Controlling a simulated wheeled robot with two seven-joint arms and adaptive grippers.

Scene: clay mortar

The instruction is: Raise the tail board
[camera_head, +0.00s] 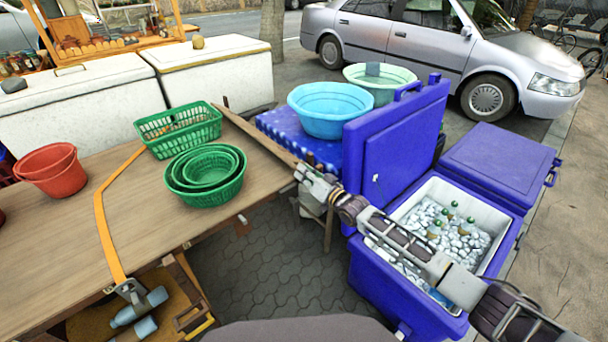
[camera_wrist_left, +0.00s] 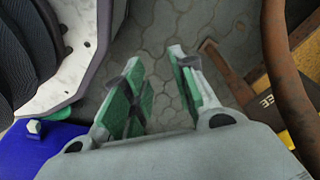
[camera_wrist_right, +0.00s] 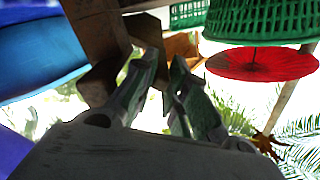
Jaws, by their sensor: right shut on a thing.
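The tail board (camera_head: 262,136) is a long brown wooden plank at the right end of the wooden bed (camera_head: 75,215). It runs slantwise from behind the green baskets to my right gripper. My right gripper (camera_head: 300,176) is shut on its near end; in the right wrist view the fingers (camera_wrist_right: 160,85) close at brown wood (camera_wrist_right: 100,40). How far the board is tilted is hard to tell. My left gripper (camera_wrist_left: 158,88) is open and empty over grey paving in the left wrist view; it does not show in the head view.
Green baskets (camera_head: 207,178) and a red bucket (camera_head: 48,172) stand on the bed, crossed by an orange strap (camera_head: 108,235). A blue cooler (camera_head: 374,282) with ice and bottles is beneath my right arm. Blue (camera_head: 329,108) and pale green basins stand behind. Paving (camera_head: 275,265) between is clear.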

